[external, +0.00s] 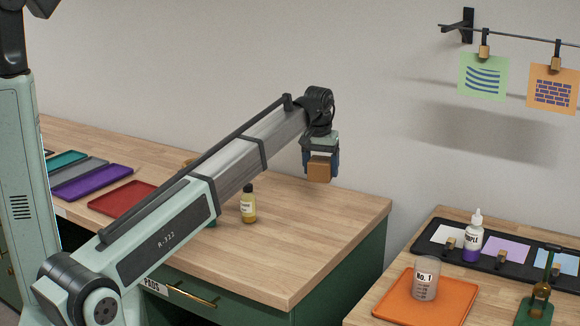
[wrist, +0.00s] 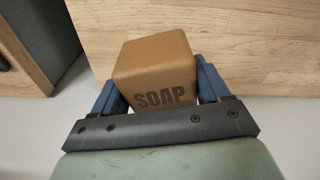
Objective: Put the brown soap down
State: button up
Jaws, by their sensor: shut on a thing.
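The brown soap (external: 319,169) is a block held in my gripper above the back right part of the wooden counter (external: 290,240). In the wrist view the soap (wrist: 155,72) shows the word SOAP on its side. My gripper (external: 321,166) is shut on it, with a blue finger on each side; the fingers also show in the wrist view (wrist: 160,88). The soap hangs clear of the counter in the external view. Its underside is hidden.
A small yellow bottle with a black cap (external: 248,205) stands on the counter. Red (external: 122,198) and purple (external: 90,181) trays lie at the left. A second table at the right holds an orange tray (external: 400,310) with a cup (external: 425,280). A gap separates the tables.

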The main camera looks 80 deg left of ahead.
jog(key=m, duration=0.2)
jog(key=shift+w+m, duration=0.1)
jog(key=shift+m, duration=0.3)
jog(key=shift+f, duration=5)
jog(key=shift+f, duration=0.15)
jog(key=o, duration=1.3)
jog(key=shift+c, duration=0.2)
jog(key=r, duration=0.8)
jog(key=s+d+r, duration=0.1)
jog(key=r, duration=0.3)
jog(key=shift+s+r, duration=0.1)
